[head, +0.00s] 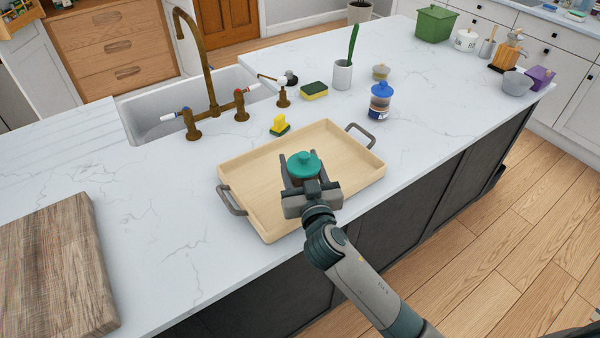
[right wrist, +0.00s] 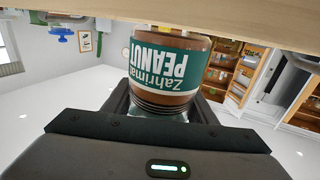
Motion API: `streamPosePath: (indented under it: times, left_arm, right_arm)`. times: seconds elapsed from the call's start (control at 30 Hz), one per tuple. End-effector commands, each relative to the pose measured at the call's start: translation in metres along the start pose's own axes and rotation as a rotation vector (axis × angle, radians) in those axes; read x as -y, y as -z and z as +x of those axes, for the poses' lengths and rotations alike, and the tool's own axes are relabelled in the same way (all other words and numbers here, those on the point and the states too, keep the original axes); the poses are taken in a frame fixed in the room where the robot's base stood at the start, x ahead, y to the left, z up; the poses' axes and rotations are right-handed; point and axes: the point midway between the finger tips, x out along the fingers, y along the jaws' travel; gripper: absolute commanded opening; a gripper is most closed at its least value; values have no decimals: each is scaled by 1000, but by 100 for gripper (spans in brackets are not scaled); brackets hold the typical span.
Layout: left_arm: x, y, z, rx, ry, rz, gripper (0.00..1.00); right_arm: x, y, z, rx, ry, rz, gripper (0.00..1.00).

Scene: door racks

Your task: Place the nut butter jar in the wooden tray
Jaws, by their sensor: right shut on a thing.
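The nut butter jar (head: 304,164), with a teal lid, is upright over the middle of the wooden tray (head: 345,177). My right gripper (head: 304,172) is shut on it, with a finger on either side. In the right wrist view, which is upside down, the jar (right wrist: 170,68) shows brown contents and a teal "PEANUT" label. Its base end is close to the pale wood of the tray (right wrist: 210,18); I cannot tell whether it touches the tray floor. The tray holds nothing else that I can see. My left gripper is out of view.
A blue-lidded jar (head: 380,100) stands behind the tray's right end. A wooden board (head: 55,265) lies at left. The counter between board and tray is clear.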

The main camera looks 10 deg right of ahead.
Motion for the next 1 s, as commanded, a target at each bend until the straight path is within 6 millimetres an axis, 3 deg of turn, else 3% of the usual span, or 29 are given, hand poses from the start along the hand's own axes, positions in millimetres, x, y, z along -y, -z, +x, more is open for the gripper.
streamPosePath:
  times: [0.33, 0.8, 0.83, 0.9, 1.0]
  left_arm:
    - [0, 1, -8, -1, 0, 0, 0]
    - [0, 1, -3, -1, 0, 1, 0]
    - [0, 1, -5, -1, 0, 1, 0]
    - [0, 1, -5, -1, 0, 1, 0]
    - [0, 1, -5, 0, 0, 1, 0]
  right_arm:
    - [0, -35, 0, 2, 0, -3, 22]
    - [0, -42, 0, 0, 0, -1, 22]
    - [0, -41, 0, 1, 0, -2, 59]
    - [0, -41, 0, 1, 0, -2, 70]
    - [0, -41, 0, 2, 0, -2, 70]
